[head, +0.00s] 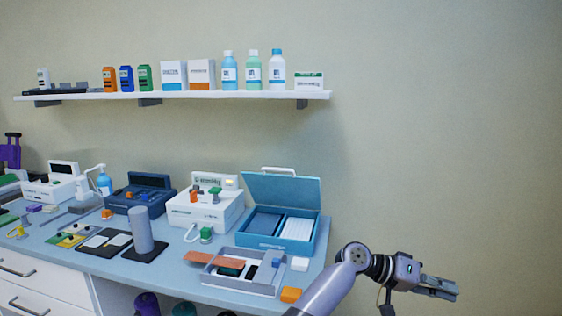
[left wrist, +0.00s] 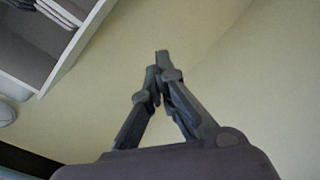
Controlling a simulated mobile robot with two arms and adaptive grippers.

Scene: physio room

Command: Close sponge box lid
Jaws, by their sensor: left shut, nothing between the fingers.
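The teal sponge box (head: 311,238) stands at the right end of the counter. Its lid (head: 281,188) is raised, tilted up at the back, with a white handle on its top edge. Inside lie a dark blue block (head: 265,223) and a white block (head: 299,227) side by side. My left gripper (head: 452,290) is to the right of the box, beyond the counter's end, apart from box and lid. Its fingers (left wrist: 160,75) come together in the left wrist view, shut and empty. My right gripper is in neither view.
In front of the box is a grey tray (head: 262,287) with small items. An orange block (head: 291,295) and a white block (head: 299,264) lie nearby. A white device (head: 220,212) stands left of the box. A loaded shelf (head: 200,96) hangs above. The wall to the right is bare.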

